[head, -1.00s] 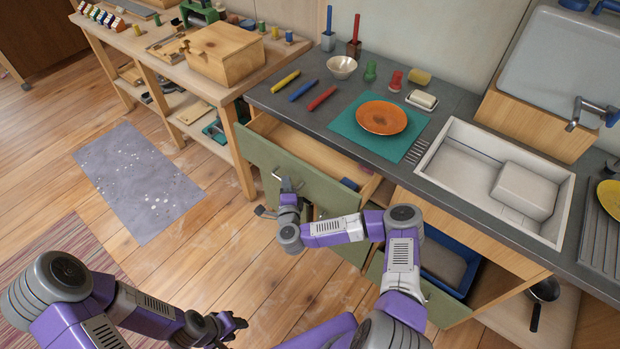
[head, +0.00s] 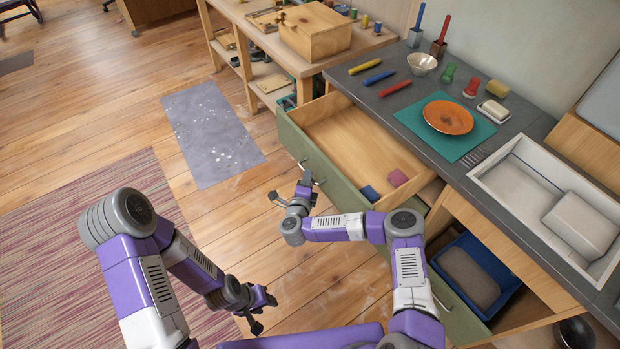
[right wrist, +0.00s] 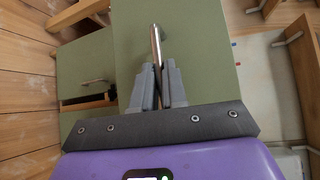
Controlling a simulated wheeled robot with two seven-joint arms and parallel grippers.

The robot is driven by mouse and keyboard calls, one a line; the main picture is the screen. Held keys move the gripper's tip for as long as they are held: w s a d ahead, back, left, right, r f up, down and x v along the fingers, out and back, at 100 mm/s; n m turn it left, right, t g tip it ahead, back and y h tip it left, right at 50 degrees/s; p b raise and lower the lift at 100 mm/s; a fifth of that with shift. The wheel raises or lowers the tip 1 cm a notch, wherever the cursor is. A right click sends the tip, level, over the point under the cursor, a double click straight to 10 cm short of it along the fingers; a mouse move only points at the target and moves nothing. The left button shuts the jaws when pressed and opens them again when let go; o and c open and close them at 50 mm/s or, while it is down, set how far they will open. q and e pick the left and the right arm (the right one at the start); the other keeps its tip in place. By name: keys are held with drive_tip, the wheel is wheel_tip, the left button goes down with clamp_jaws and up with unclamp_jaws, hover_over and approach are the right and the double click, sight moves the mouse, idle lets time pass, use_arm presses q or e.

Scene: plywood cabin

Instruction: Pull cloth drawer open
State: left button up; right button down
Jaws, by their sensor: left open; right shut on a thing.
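The upper green-fronted drawer (head: 335,180) stands well out of the counter in the head view. Its wooden inside shows a blue rolled cloth and a pink one (head: 397,178) near its right end. My right gripper (head: 306,184) is at the drawer's front and shut on its metal handle. In the right wrist view the fingers (right wrist: 157,85) close around the bar handle (right wrist: 155,45) on the green front. My left gripper (head: 258,308) is open and empty, low over the floor, away from the drawer.
A lower drawer with a blue tray (head: 462,238) also stands open on the right. A wooden bench stands at the back.

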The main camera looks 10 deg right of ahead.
drive_tip(key=c, duration=1.2)
unclamp_jaws()
drive_tip(key=shift+o, duration=0.2)
drive_tip(key=p+v, duration=0.2)
drive_tip(key=v, duration=0.5)
drive_tip(key=shift+s, duration=0.25)
drive_tip(key=shift+a, duration=0.15)
